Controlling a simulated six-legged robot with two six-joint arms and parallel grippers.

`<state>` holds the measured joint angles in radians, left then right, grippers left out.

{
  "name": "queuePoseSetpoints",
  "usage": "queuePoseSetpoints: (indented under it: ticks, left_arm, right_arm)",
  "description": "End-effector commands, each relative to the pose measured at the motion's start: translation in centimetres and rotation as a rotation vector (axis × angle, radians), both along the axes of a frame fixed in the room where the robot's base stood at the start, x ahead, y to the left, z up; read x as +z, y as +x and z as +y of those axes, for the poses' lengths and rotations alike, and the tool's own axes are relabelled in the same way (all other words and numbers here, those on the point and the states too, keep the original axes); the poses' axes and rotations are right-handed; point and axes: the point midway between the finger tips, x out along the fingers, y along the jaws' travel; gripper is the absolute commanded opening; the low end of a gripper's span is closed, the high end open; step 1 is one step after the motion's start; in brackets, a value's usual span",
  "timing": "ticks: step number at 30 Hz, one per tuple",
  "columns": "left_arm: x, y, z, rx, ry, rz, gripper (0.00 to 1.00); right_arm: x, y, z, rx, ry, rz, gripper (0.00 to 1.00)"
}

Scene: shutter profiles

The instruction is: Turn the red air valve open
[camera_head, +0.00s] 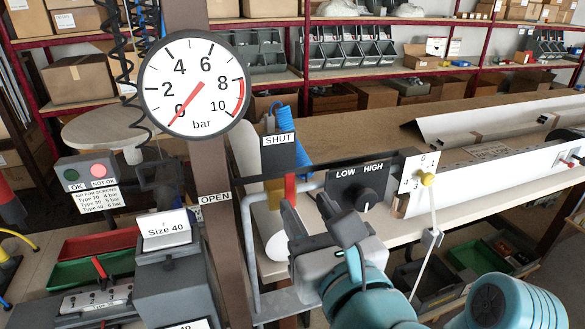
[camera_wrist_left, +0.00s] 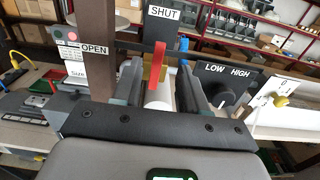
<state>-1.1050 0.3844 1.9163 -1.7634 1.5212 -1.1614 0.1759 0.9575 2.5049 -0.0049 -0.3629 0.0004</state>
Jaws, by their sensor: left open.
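The red air valve lever (camera_head: 290,188) stands upright just below the black SHUT sign (camera_head: 278,141). The OPEN label (camera_head: 215,198) is to its left on the brown post. My left gripper (camera_head: 306,204) is open in front of the valve, below and close to the lever in the head view. In the left wrist view the red lever (camera_wrist_left: 157,66) shows between the two spread fingers of my gripper (camera_wrist_left: 159,80). Whether a finger touches it I cannot tell. The round bar gauge (camera_head: 194,84) has its red needle at 0. My right gripper is not in view.
A LOW/HIGH knob box (camera_head: 357,190) stands right of the lever, beside a numbered plate with a yellow knob (camera_head: 427,180). A grey pipe (camera_head: 248,250) runs around the valve. A Size 40 block (camera_head: 167,236) and OK/NOT OK button box (camera_head: 85,173) are left.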

Motion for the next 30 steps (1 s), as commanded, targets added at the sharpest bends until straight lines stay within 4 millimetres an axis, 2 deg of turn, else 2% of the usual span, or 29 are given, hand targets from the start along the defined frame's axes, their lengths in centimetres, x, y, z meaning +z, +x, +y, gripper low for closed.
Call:
queuePoseSetpoints:
  ticks: [1, 6, 12, 17, 25, 26, 27, 29, 30]
  left_arm:
    - [0.2, 1.3, 0.6, 0.006, 0.000, 0.003, 0.43]
    - [0.2, 5.1, 1.6, 0.004, 0.000, 0.003, 0.43]
    - [0.1, 8.2, 2.4, 0.000, -0.001, 0.003, 0.43]
    - [-0.1, 9.4, 2.5, -0.003, -0.002, 0.003, 0.43]
    - [-0.1, 9.5, 2.5, -0.005, -0.002, 0.002, 0.43]
    - [-0.1, 9.5, 2.5, -0.005, -0.002, 0.002, 0.36]
    - [-0.1, 9.5, 2.5, -0.005, -0.002, 0.002, 0.23]
    - [-0.1, 9.5, 2.5, -0.005, -0.002, 0.002, 0.04]
    - [-0.1, 9.5, 2.5, -0.004, -0.002, 0.002, 0.00]
  right_arm:
    - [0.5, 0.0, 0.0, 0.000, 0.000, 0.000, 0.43]
    - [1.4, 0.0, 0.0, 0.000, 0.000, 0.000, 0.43]
    - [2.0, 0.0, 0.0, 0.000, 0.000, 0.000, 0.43]
    - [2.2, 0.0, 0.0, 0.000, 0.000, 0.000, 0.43]
    - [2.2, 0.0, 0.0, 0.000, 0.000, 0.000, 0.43]
    - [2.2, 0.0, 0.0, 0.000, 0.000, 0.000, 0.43]
    - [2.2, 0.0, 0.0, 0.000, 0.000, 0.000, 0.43]
    - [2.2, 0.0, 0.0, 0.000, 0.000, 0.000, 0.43]
    - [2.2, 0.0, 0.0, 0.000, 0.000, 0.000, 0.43]
